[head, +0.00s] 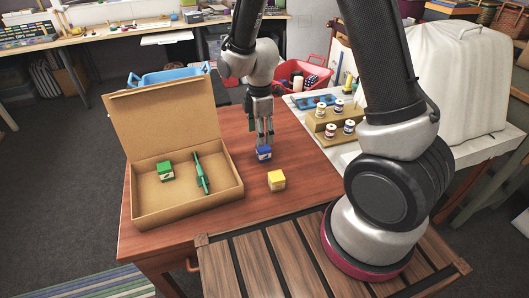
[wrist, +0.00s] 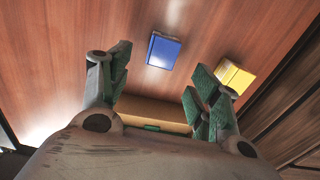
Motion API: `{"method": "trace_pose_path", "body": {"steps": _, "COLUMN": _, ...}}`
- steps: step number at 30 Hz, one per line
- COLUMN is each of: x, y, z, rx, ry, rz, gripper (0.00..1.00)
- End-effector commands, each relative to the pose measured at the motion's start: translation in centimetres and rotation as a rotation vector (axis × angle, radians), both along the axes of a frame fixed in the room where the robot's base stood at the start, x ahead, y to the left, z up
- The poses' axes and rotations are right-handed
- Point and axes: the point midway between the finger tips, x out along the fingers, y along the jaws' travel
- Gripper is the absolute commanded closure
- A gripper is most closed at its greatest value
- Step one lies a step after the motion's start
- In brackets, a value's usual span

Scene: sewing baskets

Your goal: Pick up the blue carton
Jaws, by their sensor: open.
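The blue carton (head: 264,154) stands on the reddish wooden table, just below the fingertips of my gripper (head: 264,140) in the head view. In the wrist view the blue carton (wrist: 163,50) lies beyond the fingers, with bare table around it. My gripper (wrist: 155,90) is open and empty there, its two fingers well apart. In the head view I cannot tell whether the fingertips touch the carton.
A yellow carton (head: 276,180) stands nearby and shows beside the right finger in the wrist view (wrist: 234,77). An open cardboard box (head: 186,211) at left holds a green carton (head: 165,171) and a green tool (head: 201,173). Small jars (head: 331,130) stand at right.

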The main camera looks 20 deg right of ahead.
Motion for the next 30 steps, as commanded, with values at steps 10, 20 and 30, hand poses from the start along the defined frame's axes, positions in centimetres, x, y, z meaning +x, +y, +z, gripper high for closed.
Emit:
{"method": "trace_pose_path", "body": {"steps": 10, "x": -0.2, "y": -0.6, "z": -4.9, "rx": -0.002, "ry": 0.005, "rz": -0.001, "gripper": 0.38}}
{"method": "trace_pose_path", "body": {"steps": 20, "x": -0.1, "y": -0.6, "z": -7.1, "rx": 0.000, "ry": 0.001, "rz": -0.001, "gripper": 0.38}}
{"method": "trace_pose_path", "body": {"steps": 30, "x": -0.1, "y": -0.6, "z": -7.1, "rx": 0.000, "ry": 0.001, "rz": -0.002, "gripper": 0.81}}
